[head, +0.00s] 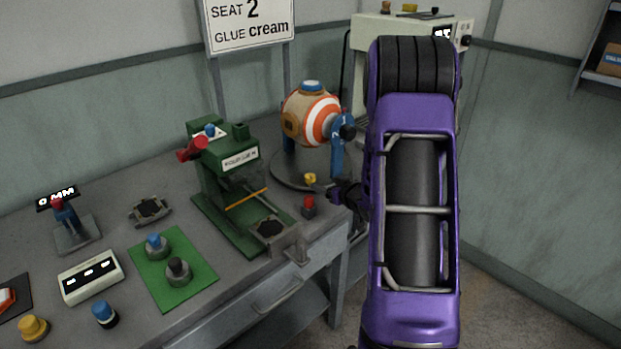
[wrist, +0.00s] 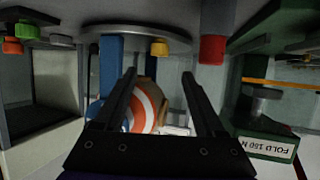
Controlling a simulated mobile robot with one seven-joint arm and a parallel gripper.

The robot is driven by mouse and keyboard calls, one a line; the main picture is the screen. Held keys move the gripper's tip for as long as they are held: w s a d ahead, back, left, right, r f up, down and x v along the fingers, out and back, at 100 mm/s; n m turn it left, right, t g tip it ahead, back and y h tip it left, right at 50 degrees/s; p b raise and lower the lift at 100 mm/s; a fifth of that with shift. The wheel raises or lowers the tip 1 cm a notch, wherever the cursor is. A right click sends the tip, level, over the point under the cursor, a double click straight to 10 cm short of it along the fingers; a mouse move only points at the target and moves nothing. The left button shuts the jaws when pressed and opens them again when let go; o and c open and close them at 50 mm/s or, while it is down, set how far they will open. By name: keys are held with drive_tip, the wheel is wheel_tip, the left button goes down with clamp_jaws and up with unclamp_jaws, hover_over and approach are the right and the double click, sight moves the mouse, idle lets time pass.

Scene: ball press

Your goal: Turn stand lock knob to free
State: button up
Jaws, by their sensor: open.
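A small yellow knob (head: 310,178) sits at the front edge of the round grey stand base (head: 287,184). The stand carries an orange-and-white striped ball (head: 322,118) between blue uprights (head: 337,157). My gripper (head: 338,193) is open, just right of the yellow knob in the head view. The wrist view appears upside down. There the yellow knob (wrist: 159,48) lies between the lines of the open, empty fingers (wrist: 159,74), beyond their tips and apart from them. A marking on the knob cannot be read. The knob's turn position cannot be told.
A red button (head: 309,203) stands close to my gripper and shows at right in the wrist view (wrist: 212,48). The green press (head: 233,150) stands to the left. A grey machine (head: 365,33) is behind my arm. The sign (head: 250,24) reads "SEAT 2 GLUE cream".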

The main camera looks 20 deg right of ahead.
sight(312, 178)
drive_tip(key=x, duration=1.2)
drive_tip(key=shift+d+b, duration=0.15)
drive_tip(key=shift+b, duration=0.15)
clamp_jaws()
